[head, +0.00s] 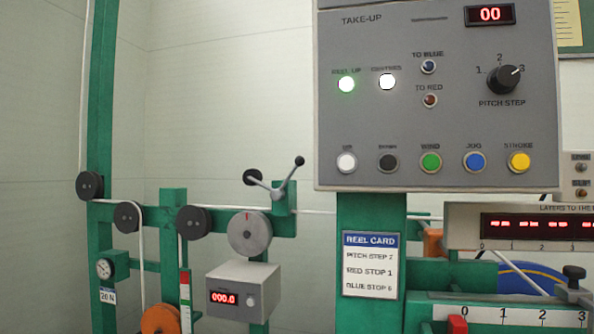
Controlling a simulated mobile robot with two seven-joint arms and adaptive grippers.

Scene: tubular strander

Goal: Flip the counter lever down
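A small lever (282,184) with black ball ends stands on the green frame, above a grey measuring wheel (249,233). One arm points up and right to a black knob; another black knob is at its left. Below the wheel is a grey counter box (242,289) with a red display reading 000.0 and a small knob. A pale line runs across the frame near the top of the wheel; whether the wheel touches it cannot be told. Neither of my grippers is in view.
A large grey take-up panel (437,120) with buttons and a rotary switch overhangs at the right of the lever. Black pulleys (194,222) sit left of the wheel. A reel card (370,264) hangs on the green post.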

